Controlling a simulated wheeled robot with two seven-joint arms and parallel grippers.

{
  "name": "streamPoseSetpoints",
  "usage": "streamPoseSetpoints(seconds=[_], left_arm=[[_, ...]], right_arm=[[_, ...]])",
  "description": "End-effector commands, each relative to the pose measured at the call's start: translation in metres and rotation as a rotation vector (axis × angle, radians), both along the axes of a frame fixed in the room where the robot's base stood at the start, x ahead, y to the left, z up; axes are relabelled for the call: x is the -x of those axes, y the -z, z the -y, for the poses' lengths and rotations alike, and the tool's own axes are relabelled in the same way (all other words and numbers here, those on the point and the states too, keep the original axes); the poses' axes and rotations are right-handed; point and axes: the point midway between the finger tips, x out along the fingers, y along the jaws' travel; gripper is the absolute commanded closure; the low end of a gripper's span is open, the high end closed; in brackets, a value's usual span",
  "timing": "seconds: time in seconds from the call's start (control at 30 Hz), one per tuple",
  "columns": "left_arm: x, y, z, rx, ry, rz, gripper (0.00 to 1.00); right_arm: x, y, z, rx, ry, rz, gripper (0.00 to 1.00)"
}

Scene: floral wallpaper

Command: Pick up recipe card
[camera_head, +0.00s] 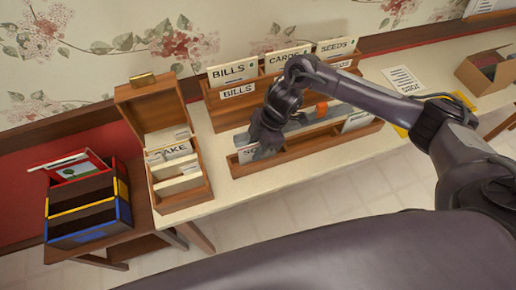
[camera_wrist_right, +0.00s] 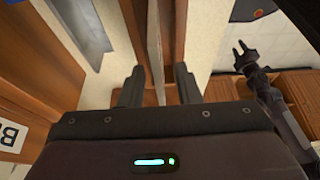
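A wooden recipe box (camera_head: 182,200) stands open at the left, with several cards in it; the front one (camera_head: 172,152) reads CAKE. My right gripper (camera_head: 261,149) is low over the left end of the front row of a wooden sorter (camera_head: 300,146). In the right wrist view, its fingers (camera_wrist_right: 158,88) are apart, with a pale thin card (camera_wrist_right: 155,45), seen nearly edge-on, between them. Contact does not show, and I cannot tell if this is the recipe card. My left gripper (camera_wrist_right: 243,48) shows small in the right wrist view, its prongs apart.
The sorter's back row has labels reading BILLS (camera_head: 238,91), CARDS and SEEDS (camera_head: 338,47). A black rack with coloured edges (camera_head: 88,215) stands at the far left. A cardboard box (camera_head: 488,70) and a written sheet (camera_head: 402,80) lie at the right. The bench front (camera_head: 235,205) is clear.

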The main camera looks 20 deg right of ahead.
Motion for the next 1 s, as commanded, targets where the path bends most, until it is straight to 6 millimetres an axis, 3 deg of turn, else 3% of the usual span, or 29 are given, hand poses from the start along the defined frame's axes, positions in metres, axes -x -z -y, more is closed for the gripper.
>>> streamPoseSetpoints(seconds=[0.03, 0.17, 0.57, 1.0], left_arm=[[-0.012, -0.002, 0.001, 0.002, 0.000, 0.017, 0.64], [-0.026, -0.003, 0.002, 0.004, 0.000, 0.039, 0.64], [-0.006, -0.001, 0.000, 0.001, 0.000, 0.010, 0.64], [-0.007, -0.001, 0.000, 0.000, 0.000, 0.011, 0.64]], right_arm=[[0.000, 0.002, -0.001, 0.000, 0.001, 0.001, 0.70], [0.000, 0.003, -0.001, 0.000, 0.000, 0.001, 0.70], [0.000, 0.005, -0.001, 0.000, 0.000, 0.001, 0.70], [0.000, 0.008, -0.001, 0.000, -0.001, 0.001, 0.70]])
